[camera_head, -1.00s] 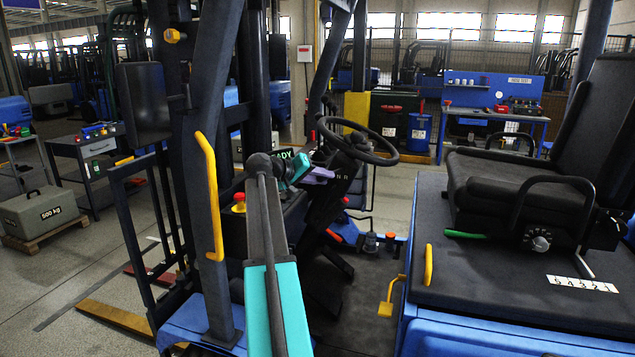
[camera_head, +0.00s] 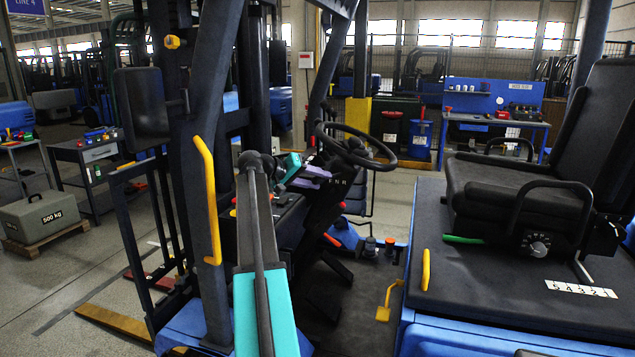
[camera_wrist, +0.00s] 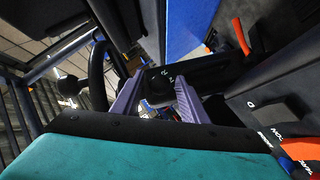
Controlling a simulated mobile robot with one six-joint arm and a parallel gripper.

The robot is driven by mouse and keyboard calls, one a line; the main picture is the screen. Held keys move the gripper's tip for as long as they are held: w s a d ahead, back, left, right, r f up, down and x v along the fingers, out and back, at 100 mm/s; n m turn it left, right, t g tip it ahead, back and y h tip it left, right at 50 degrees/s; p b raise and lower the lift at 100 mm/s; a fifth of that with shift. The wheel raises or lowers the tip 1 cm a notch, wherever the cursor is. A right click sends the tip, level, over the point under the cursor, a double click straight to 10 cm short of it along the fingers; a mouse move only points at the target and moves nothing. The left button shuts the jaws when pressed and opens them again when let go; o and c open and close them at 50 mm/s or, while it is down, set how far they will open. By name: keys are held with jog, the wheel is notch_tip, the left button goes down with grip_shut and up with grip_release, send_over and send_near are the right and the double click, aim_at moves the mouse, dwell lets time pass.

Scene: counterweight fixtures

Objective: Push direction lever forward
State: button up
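The F N R direction marks (camera_head: 337,181) sit on the dark panel of the steering column, below the steering wheel (camera_head: 358,146). The marks also show in the wrist view (camera_wrist: 165,78), just beyond my fingertips. I cannot clearly make out the direction lever itself against the dark parts. My gripper (camera_head: 318,172) has purple fingers and is just left of the marks in the head view. In the wrist view my gripper (camera_wrist: 157,98) has its two fingers apart, with nothing visible held between them.
The steering wheel rim (camera_wrist: 97,75) is close to the left finger in the wrist view. An orange-handled lever (camera_wrist: 241,37) stands at the upper right there. The black seat (camera_head: 515,180) is on the right, and a yellow grab handle (camera_head: 207,200) is left of my arm.

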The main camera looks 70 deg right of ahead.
jog(key=shift+s, duration=0.1)
jog(key=shift+r, duration=0.1)
jog(key=shift+d+r+b, duration=0.15)
jog(key=shift+r+b, duration=0.55)
jog(key=shift+r, duration=0.95)
jog(key=s+a+r+b, duration=0.1)
jog(key=s+a+b, duration=0.2)
jog(key=a, duration=1.2)
jog(key=shift+s+r, duration=0.25)
jog(key=shift+s, duration=1.45)
